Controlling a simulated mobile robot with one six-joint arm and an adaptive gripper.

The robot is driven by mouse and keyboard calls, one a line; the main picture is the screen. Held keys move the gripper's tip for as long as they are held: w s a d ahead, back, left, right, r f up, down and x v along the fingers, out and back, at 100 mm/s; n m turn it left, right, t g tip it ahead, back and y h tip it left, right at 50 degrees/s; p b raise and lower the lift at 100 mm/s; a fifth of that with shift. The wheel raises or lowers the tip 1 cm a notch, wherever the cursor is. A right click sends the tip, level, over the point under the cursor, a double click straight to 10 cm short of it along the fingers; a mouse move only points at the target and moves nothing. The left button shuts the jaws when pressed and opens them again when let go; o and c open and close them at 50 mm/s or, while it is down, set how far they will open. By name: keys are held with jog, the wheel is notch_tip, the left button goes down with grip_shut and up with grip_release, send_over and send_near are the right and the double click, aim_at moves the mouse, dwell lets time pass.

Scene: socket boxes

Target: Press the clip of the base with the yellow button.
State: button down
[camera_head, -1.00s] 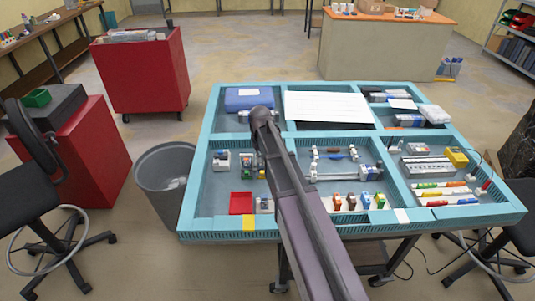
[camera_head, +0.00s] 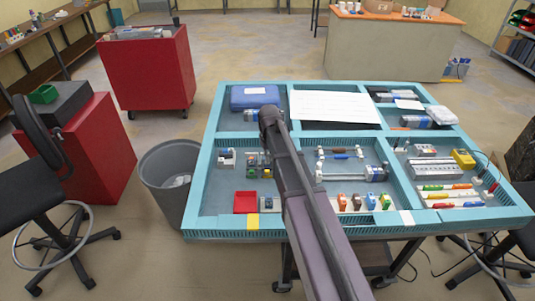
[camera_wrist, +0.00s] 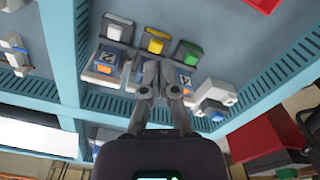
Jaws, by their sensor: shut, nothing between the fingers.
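The base with the yellow button (camera_wrist: 156,42) is the middle one of three in a row in the wrist view. It stands between the base with the white button (camera_wrist: 115,30) and the base with the green button (camera_wrist: 190,52). My gripper (camera_wrist: 160,72) is shut and empty, with its fingertips over the near part of the yellow-button base. The fingers hide much of that part, including the clip, and I cannot tell whether they touch it. In the head view my arm covers much of this area.
The bases sit in a compartment of the turquoise-framed table (camera_head: 215,185). A light-coloured block (camera_wrist: 215,92) stands just right of my fingers. A red tray (camera_head: 245,202) lies in the same compartment. Turquoise dividers (camera_wrist: 68,60) border it.

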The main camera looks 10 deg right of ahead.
jog(key=shift+s, duration=0.1)
jog(key=shift+s+d+r+n+t+y, duration=0.6)
jog(key=shift+n+t, duration=0.45)
jog(key=shift+n, duration=0.9)
jog(key=shift+s+d+r+n+t+y, duration=0.55)
jog(key=shift+n+t, duration=0.55)
jog(key=shift+n, duration=0.9)
jog(key=shift+s+d+r+n+t+y, duration=0.55)
jog(key=shift+n+t, duration=0.5)
jog(key=shift+n, duration=0.9)
jog(key=shift+a, duration=0.1)
jog(key=shift+f+b, duration=0.1)
jog(key=shift+b, duration=0.2)
jog(key=b+x, duration=0.7)
jog(key=x, duration=0.2)
jog(key=shift+w+a+f+b, duration=0.15)
jog(key=shift+w+f+b, duration=0.1)
jog(key=shift+b, duration=0.1)
jog(key=shift+w, duration=0.35)
jog(key=shift+w+d, duration=0.15)
jog(key=shift+w, duration=0.65)
jog(key=shift+w+d, duration=0.15)
jog(key=shift+w, duration=0.65)
